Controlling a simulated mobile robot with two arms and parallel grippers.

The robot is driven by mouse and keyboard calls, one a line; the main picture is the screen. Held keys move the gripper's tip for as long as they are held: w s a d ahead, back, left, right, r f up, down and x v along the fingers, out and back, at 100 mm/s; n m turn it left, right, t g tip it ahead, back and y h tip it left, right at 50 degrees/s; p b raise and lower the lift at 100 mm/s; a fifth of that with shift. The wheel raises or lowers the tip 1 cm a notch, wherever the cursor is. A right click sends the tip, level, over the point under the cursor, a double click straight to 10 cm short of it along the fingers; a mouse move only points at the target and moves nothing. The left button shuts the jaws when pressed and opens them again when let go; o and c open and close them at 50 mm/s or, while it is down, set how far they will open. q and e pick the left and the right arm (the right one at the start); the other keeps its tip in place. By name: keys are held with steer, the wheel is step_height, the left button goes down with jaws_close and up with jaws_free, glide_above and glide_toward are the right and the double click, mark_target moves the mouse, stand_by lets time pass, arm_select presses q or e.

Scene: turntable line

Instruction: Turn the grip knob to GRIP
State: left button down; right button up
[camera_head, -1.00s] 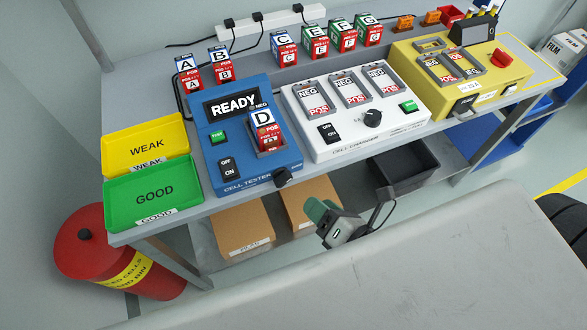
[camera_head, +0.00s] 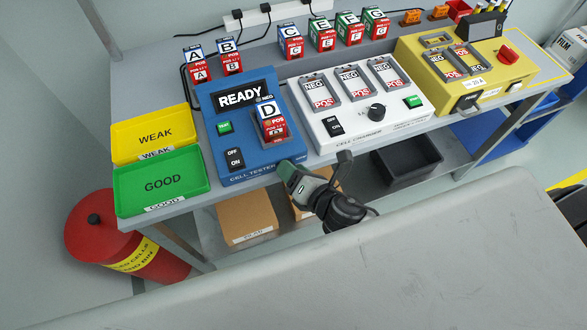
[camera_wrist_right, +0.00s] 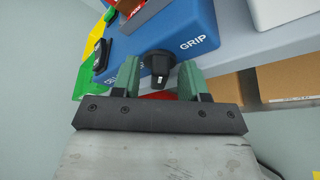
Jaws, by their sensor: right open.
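The blue cell tester (camera_head: 231,158) stands on the grey bench, its screen reading READY, with cell D (camera_head: 270,121) in its slot. The black grip knob (camera_wrist_right: 159,66) is on the tester's front face, with the word GRIP to its right in the right wrist view. In the head view my right gripper hides the knob. My right gripper (camera_wrist_right: 188,75) is open, its green fingers on either side of the knob; I cannot tell whether they touch it. It also shows in the head view (camera_head: 287,171) at the tester's front right corner. My left gripper is not in view.
The white charger (camera_head: 345,123) stands right of the tester and the yellow unit (camera_head: 490,85) beyond it. Yellow WEAK (camera_head: 125,137) and green GOOD (camera_head: 137,198) trays lie on the left. Cardboard boxes (camera_head: 244,218) and a black bin (camera_head: 431,163) sit below the benchtop.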

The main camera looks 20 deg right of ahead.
steer(key=shift+c, duration=1.3)
jaws_close()
arm_select(q)
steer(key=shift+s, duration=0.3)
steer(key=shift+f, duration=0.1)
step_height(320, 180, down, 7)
steer(key=b, duration=0.7)
arm_select(e)
steer(key=shift+d+f+m+t+y, duration=0.15)
steer(key=shift+m+t+y, duration=0.25)
steer(key=shift+m, duration=0.75)
steer(key=shift+f+m+t+y, duration=0.15)
steer(key=shift+m+t+y, duration=0.25)
steer(key=shift+m, duration=0.7)
steer(key=shift+d+f+m+t+y, duration=0.15)
steer(key=shift+m+t+y, duration=0.25)
steer(key=shift+m, duration=0.75)
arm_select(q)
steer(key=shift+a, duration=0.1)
arm_select(e)
steer(key=shift+a, duration=0.1)
